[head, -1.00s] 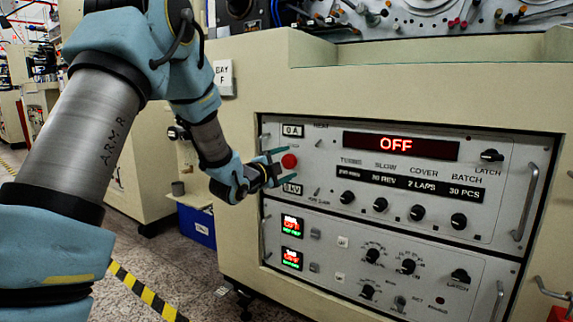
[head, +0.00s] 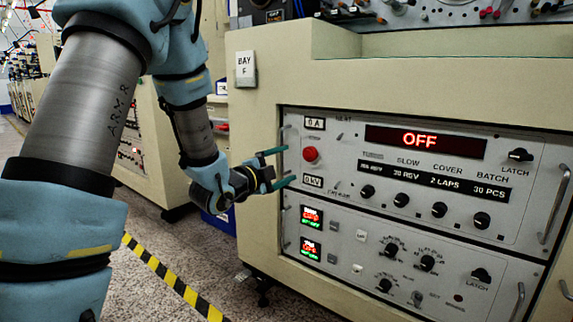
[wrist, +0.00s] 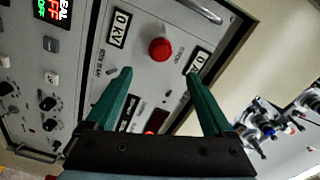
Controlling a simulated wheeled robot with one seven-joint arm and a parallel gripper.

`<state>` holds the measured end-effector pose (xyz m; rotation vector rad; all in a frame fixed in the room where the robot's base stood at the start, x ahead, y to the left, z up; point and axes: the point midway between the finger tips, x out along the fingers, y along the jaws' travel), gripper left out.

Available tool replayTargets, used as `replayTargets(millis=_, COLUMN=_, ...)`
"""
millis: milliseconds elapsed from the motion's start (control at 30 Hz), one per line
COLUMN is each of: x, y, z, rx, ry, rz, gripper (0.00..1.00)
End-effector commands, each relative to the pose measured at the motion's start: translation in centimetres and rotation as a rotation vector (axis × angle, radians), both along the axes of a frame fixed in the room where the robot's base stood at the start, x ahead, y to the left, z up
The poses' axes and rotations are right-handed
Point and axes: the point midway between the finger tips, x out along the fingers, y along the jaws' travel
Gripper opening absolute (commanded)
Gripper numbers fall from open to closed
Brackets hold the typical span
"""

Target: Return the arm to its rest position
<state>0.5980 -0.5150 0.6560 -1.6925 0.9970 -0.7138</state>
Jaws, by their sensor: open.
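My gripper (head: 284,167) is open and empty, its two green fingers apart. In the head view it is just left of the upper control panel (head: 335,185), level with the red button (head: 310,154). In the wrist view my gripper (wrist: 158,82) faces the panel, with the red button (wrist: 160,49) showing beyond the fingertips, between them. I see no contact with the panel, though the exact gap is hard to tell. The display (head: 425,142) reads OFF. My arm reaches down from the upper left of the head view.
A cream cabinet (head: 270,80) with a BAY F plate (head: 246,69) holds the panels. Metal handles (head: 553,203) stick out at the panel edges. A blue bin (head: 226,220) stands behind my gripper. Striped floor tape (head: 170,277) crosses open floor.

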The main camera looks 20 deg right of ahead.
Motion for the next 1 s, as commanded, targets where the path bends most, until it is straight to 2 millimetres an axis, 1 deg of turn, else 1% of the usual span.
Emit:
replayTargets(millis=267, x=0.1, y=0.1, z=0.0, rx=0.003, ry=0.006, rz=0.006, gripper=0.86)
replayTargets(millis=367, x=1.1, y=1.4, z=-0.4, rx=0.023, ry=0.063, rz=0.054, gripper=0.86)
replayTargets(millis=433, x=2.3, y=3.5, z=-1.1, rx=0.052, ry=0.155, rz=0.131, gripper=0.86)
replayTargets(millis=467, x=2.8, y=4.7, z=-1.6, rx=0.065, ry=0.208, rz=0.175, gripper=0.86)
replayTargets(millis=500, x=3.5, y=6.6, z=-2.3, rx=0.082, ry=0.29, rz=0.244, gripper=0.86)
replayTargets(millis=567, x=4.3, y=10.1, z=-3.4, rx=0.099, ry=0.43, rz=0.364, gripper=0.86)
replayTargets(millis=600, x=4.5, y=12.5, z=-4.2, rx=0.104, ry=0.528, rz=0.449, gripper=0.86)
replayTargets(millis=667, x=4.3, y=16.1, z=-5.4, rx=0.102, ry=0.676, rz=0.58, gripper=0.86)
replayTargets(millis=700, x=3.8, y=18.5, z=-6.2, rx=0.093, ry=0.775, rz=0.669, gripper=0.86)
replayTargets(millis=733, x=3.3, y=20.3, z=-6.7, rx=0.083, ry=0.849, rz=0.737, gripper=0.86)
replayTargets(millis=767, x=2.5, y=22.0, z=-7.2, rx=0.072, ry=0.924, rz=0.805, gripper=0.86)
replayTargets(millis=800, x=1.5, y=24.1, z=-7.8, rx=0.053, ry=1.018, rz=0.892, gripper=0.86)
replayTargets(millis=867, x=-0.5, y=26.9, z=-8.6, rx=0.023, ry=1.15, rz=1.014, gripper=0.86)
replayTargets(millis=900, x=-1.8, y=28.4, z=-8.9, rx=-0.002, ry=1.23, rz=1.09, gripper=0.86)
replayTargets(millis=967, x=-3.9, y=30.3, z=-9.4, rx=-0.035, ry=1.34, rz=1.192, gripper=0.86)
replayTargets(millis=1000, x=-5.2, y=31.3, z=-9.6, rx=-0.056, ry=1.407, rz=1.255, gripper=0.86)
